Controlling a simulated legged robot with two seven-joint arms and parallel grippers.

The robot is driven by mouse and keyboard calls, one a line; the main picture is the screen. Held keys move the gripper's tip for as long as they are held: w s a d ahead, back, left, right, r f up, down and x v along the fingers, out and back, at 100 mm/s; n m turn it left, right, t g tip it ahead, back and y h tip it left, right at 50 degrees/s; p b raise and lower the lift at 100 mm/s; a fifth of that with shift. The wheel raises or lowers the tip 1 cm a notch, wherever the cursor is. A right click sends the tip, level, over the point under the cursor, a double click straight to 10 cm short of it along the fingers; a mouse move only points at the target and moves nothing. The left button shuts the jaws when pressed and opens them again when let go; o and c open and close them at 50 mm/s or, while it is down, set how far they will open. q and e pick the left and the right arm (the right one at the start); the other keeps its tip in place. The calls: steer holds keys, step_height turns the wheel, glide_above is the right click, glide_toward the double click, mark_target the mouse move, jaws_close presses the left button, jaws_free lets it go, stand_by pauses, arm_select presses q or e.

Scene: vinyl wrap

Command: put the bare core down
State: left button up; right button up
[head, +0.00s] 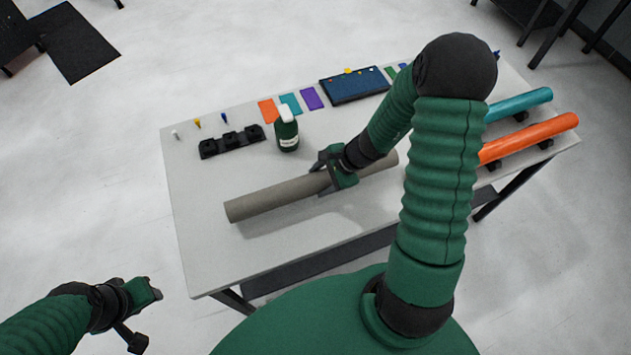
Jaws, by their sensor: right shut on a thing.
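The bare core (275,197) is a long grey-brown tube, slanting across the middle of the white table (205,240), its right end higher in the picture. My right gripper (326,177) is shut on the core near its middle and hides part of it. A shadow shows on the table below the core; I cannot tell for sure whether the core touches the top. My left gripper (146,314) is off the table's front left, over the floor, and holds nothing that I can see. Its fingers look spread apart.
A dark green bottle (287,130) stands just behind the core, beside a black holder (231,143). Coloured cards (290,103) and a blue tray (354,86) lie along the back. A teal roll (518,104) and an orange roll (528,138) rest on black supports at right. The front left tabletop is clear.

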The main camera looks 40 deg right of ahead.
mark_target(316, 186)
steer(key=shift+w+a, duration=0.35)
steer(key=shift+w, duration=0.25)
steer(key=f+b, duration=0.1)
steer(key=f, duration=0.2)
steer(key=shift+s+f, duration=0.15)
steer(key=shift+s, duration=0.05)
steer(key=shift+w+a+f, duration=0.1)
steer(key=shift+a, duration=0.05)
steer(key=shift+f, duration=0.1)
steer(key=o, duration=1.3)
